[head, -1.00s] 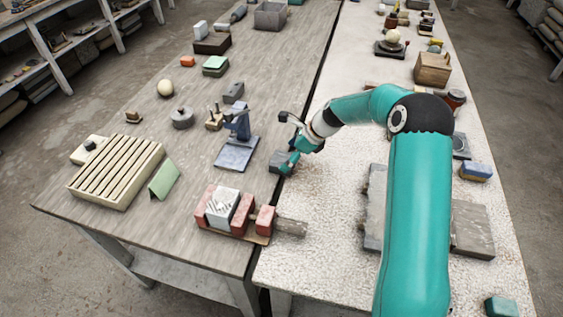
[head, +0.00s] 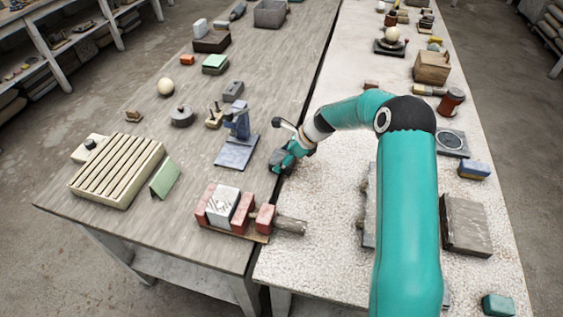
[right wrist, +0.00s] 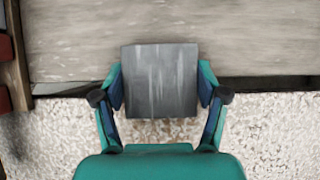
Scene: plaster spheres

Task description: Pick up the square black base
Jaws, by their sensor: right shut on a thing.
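The square black base (right wrist: 160,82) is a dark grey square block with pale streaks on its face. In the right wrist view it sits between the two fingers of my right gripper (right wrist: 160,92), which touch its left and right sides. In the head view my right gripper (head: 281,162) is at the inner edge of the wooden table, by the seam with the pale speckled table, and hides most of the base. I cannot tell whether the base is clear of the tabletop. My left gripper is not in view.
A blue stand (head: 238,146) is just left of the gripper. A red clamp-like block with a white patterned piece (head: 222,205) stands nearer, with a rod (head: 291,226) reaching over the seam. A slatted cream board (head: 115,172) lies farther left. The near speckled tabletop (head: 310,265) is clear.

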